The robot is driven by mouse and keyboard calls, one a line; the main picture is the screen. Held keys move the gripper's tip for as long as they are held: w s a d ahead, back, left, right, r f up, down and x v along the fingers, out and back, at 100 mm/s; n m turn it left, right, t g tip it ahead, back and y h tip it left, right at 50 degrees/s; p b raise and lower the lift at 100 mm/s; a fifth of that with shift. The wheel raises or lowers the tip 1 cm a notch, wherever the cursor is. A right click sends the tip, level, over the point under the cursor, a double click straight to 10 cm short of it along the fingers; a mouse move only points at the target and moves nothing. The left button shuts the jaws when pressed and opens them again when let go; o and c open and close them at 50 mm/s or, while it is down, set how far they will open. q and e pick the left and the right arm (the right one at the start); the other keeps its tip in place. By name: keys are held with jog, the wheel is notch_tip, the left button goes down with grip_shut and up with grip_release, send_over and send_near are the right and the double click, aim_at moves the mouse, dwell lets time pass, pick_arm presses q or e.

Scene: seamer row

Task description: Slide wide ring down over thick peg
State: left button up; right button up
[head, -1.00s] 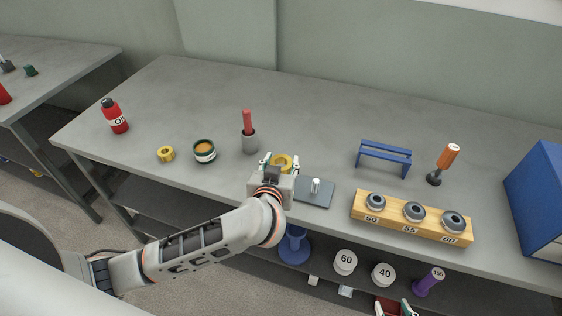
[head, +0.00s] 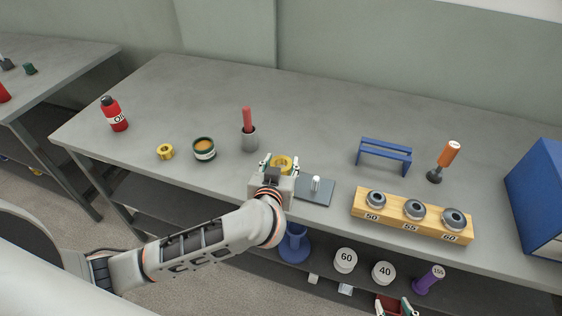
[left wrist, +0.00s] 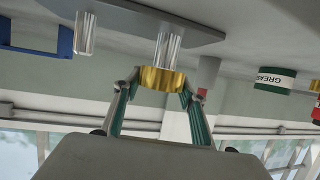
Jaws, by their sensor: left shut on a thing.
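The wide ring (head: 282,163) is a gold ring with a scalloped edge. My left gripper (head: 279,166) is shut on it, and in the left wrist view the ring (left wrist: 162,78) sits between the two fingertips. The thick peg (left wrist: 168,50), a shiny post on a grey plate (head: 317,197), meets the ring at its free end. I cannot tell how far the ring is around it. A thinner peg (head: 315,184) stands bare on the same plate.
A wooden block (head: 383,218) with grey rings stands right of the plate. A grey cup (head: 249,139) with a red rod, a grease tin (head: 204,150) and another yellow ring (head: 165,152) stand to the left. A blue stand (head: 384,155) is behind. The back of the bench is clear.

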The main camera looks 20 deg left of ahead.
pick_arm(q)
jog(key=shift+f+b, duration=0.65)
jog(key=shift+f, duration=1.4)
jog(key=o, duration=1.3)
jog(key=shift+s, duration=0.1)
jog(key=v, duration=1.1)
jog(key=shift+s, duration=0.4)
jog(key=shift+d+r, duration=0.1)
jog(key=shift+r, duration=0.05)
